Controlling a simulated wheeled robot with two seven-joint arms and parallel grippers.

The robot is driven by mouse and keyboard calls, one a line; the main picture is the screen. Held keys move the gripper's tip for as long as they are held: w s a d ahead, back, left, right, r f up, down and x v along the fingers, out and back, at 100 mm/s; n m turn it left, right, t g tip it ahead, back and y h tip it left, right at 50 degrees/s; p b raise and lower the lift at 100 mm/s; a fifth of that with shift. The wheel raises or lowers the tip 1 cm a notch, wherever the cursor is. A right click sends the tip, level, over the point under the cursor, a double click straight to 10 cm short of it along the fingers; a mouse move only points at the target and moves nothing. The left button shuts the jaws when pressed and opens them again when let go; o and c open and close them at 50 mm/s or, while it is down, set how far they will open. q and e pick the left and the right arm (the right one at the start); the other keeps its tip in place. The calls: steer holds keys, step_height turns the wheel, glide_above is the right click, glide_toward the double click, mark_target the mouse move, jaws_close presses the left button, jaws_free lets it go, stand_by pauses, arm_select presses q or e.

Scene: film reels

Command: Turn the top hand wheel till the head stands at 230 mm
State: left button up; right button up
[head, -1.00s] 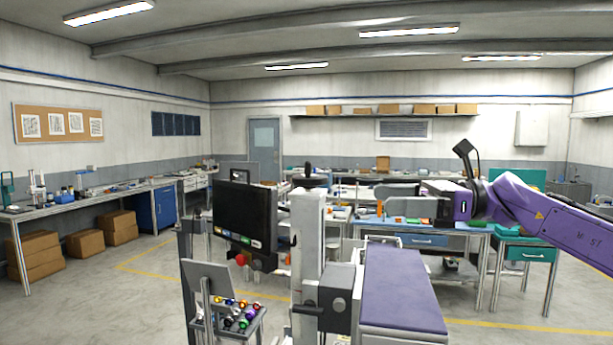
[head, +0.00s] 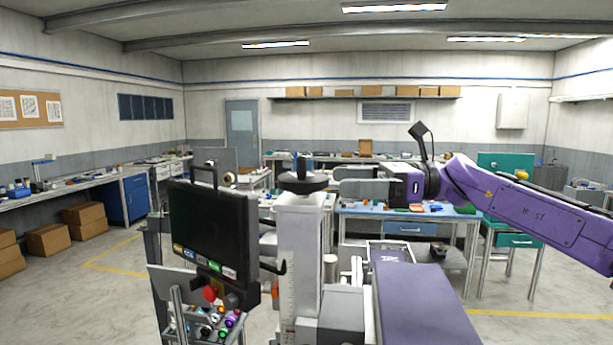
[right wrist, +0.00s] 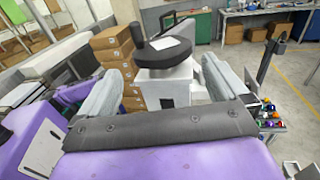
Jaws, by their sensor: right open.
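The top hand wheel (head: 303,182) is a dark disc with an upright knob, lying flat on top of a pale column (head: 300,240). It also shows in the right wrist view (right wrist: 162,52), ahead of the fingers. A scale runs down the column's front, but its figures are too small to read. A grey block (head: 338,328) sits low at the column's right side. My right gripper (head: 341,186) is open and empty, to the right of the wheel and apart from it in the head view. Its two grey fingers (right wrist: 162,72) spread either side of the wheel in the wrist view. My left gripper is not in view.
A dark screen (head: 212,228) with coloured buttons stands left of the column, close to the wheel. A purple-topped bed (head: 425,305) extends at the lower right. A blue-topped workbench (head: 405,209) stands behind my right arm. Open floor lies at left and far right.

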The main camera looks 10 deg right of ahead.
mark_target(310, 176)
steer(key=x, duration=0.2)
steer(key=p+x, duration=0.1)
steer(key=x, duration=0.4)
steer(key=shift+w+a+p, duration=0.2)
steer(key=shift+w+p, duration=0.15)
steer(key=shift+s, duration=0.2)
steer(key=shift+w+f, duration=0.1)
steer(key=c, duration=0.7)
steer(key=shift+m+t, duration=0.4)
steer(key=shift+t, duration=0.3)
